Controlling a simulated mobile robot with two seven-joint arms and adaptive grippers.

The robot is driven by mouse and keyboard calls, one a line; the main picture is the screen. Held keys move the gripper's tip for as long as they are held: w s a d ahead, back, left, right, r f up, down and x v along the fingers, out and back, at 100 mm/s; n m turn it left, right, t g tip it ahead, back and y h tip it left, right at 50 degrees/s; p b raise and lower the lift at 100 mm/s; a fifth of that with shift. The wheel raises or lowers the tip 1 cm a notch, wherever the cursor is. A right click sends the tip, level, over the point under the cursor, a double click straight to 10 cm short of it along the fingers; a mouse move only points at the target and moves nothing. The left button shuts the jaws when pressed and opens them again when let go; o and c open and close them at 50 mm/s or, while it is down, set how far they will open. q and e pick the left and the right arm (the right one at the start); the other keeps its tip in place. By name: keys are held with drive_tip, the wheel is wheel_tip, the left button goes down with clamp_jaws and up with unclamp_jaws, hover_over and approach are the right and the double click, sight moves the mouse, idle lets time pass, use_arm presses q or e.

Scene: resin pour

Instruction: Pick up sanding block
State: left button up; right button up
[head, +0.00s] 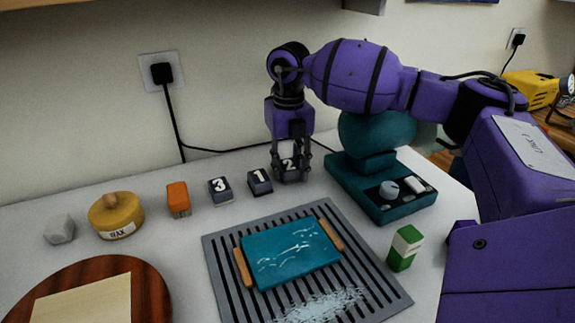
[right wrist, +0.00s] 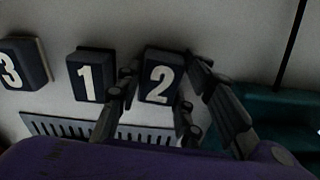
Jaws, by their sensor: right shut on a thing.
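Several dark sanding blocks with white numbers stand in a row on the white worktop. Block 3 (head: 220,191) is at the left of the row and block 1 (head: 259,182) in the middle. Block 2 (head: 289,165) is at the right, partly covered by my right gripper (head: 290,176). The right gripper comes down from above and is shut on block 2, one finger on each side. In the right wrist view, block 2 (right wrist: 162,78) sits between the fingers, with block 1 (right wrist: 91,76) close on the left. My left gripper is out of view.
The teal machine (head: 376,192) stands close on the right of block 2. A slatted grey rack (head: 222,262) with a teal slab (head: 288,252) lies in front. An orange block (head: 178,198), a wax tin (head: 115,216) and a green-white box (head: 404,249) stand around.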

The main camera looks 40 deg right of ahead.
sight(290, 165)
drive_tip(key=shift+r, duration=0.4)
wheel_tip(290, 165, up, 3)
drive_tip(key=shift+s+f, duration=0.1)
drive_tip(key=shift+f, duration=0.1)
drive_tip(key=s+a+r, duration=0.3)
drive_tip(key=s+r, duration=0.6)
drive_tip(key=s, duration=0.4)
drive_tip(key=shift+s+a+r, duration=0.15)
drive_tip(key=shift+s, duration=0.05)
